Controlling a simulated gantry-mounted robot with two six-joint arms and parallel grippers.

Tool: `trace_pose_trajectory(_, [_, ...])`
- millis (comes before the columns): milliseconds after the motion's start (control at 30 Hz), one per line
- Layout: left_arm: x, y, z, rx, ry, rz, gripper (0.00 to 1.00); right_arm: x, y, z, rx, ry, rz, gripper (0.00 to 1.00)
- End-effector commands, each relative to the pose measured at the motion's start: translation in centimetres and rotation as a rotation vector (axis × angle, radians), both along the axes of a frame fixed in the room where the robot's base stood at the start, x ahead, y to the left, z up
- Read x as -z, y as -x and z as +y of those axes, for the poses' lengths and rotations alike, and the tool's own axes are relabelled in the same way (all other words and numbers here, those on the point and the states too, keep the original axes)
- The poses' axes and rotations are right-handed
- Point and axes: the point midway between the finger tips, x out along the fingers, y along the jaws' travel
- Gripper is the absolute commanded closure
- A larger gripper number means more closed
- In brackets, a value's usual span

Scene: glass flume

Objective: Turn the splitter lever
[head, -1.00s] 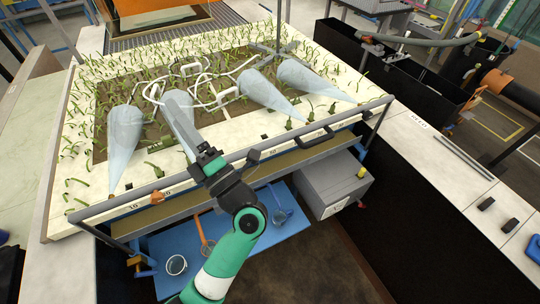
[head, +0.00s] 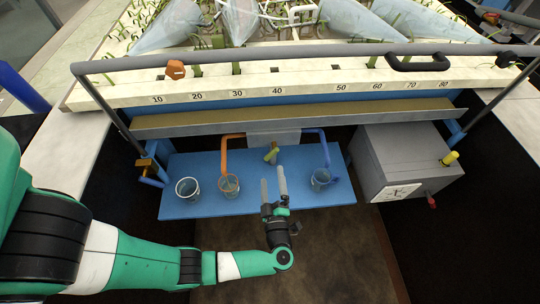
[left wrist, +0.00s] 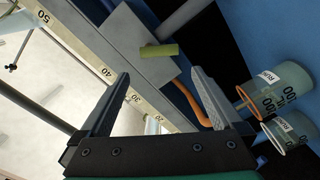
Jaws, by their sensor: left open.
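The splitter is a grey box (head: 287,135) under the flume's front edge, with an orange tube (head: 235,140) on its left and a blue tube (head: 323,148) on its right. A short yellow-green lever (head: 271,155) sticks out of its front, tilted. The lever (left wrist: 159,50) and box (left wrist: 133,38) also show in the left wrist view. My left gripper (head: 273,177) is open and empty, its fingers pointing up toward the lever, just below it in the head view. In the left wrist view the lever lies beyond the gap between the fingertips (left wrist: 160,76), apart from them. My right gripper is not in view.
Clear cups stand on a blue shelf (head: 268,200): one at left (head: 187,190), one under the orange tube (head: 228,186), one under the blue tube (head: 321,180). A grey cabinet (head: 405,165) with a yellow knob stands right. A rail and numbered ledge run above.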

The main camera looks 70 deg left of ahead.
Motion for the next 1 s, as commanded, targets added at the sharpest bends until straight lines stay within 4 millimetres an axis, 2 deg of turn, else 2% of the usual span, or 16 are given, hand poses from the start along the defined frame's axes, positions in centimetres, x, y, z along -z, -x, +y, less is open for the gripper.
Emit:
trace_pose_trajectory(300, [0.2,-2.0,6.7,-0.007,-0.001,-0.004,0.0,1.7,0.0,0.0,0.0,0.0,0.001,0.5])
trace_pose_trajectory(400, [0.2,-2.6,8.3,-0.005,-0.001,-0.002,0.0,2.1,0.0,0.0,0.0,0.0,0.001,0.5])
trace_pose_trajectory(600, [0.0,-3.1,9.8,0.0,-0.001,-0.001,0.0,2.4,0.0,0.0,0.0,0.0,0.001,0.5])
trace_pose_trajectory(833, [0.0,-3.2,9.9,0.001,0.0,-0.001,0.0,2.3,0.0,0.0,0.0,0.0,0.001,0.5])
trace_pose_trajectory(1000, [0.0,-3.2,9.8,0.001,0.0,-0.001,0.31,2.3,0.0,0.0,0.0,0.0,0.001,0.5])
